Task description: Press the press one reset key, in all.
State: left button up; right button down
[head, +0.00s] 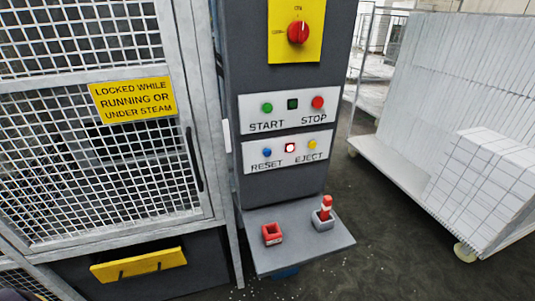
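The blue reset key (267,152) sits on the lower white label plate (250,163) of the dark grey control column, above the word RESET. Beside it on that plate are a red lit indicator (290,147) and a yellow eject key (311,144). The upper plate holds a green start key (267,107), a dark green square indicator (292,104) and a red stop key (318,102). I cannot read a press number here. Nothing covers the reset key. Neither gripper can be made out in this view.
A red rotary switch (298,32) is above the plates. A shelf (290,258) juts out below, with a red square holder (272,234) and a red-and-white piece (326,207) in a grey socket. A mesh guard (100,205) stands left, a loaded white cart (390,170) right.

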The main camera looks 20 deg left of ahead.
pick_arm(q)
grip_shut()
dwell(1.4)
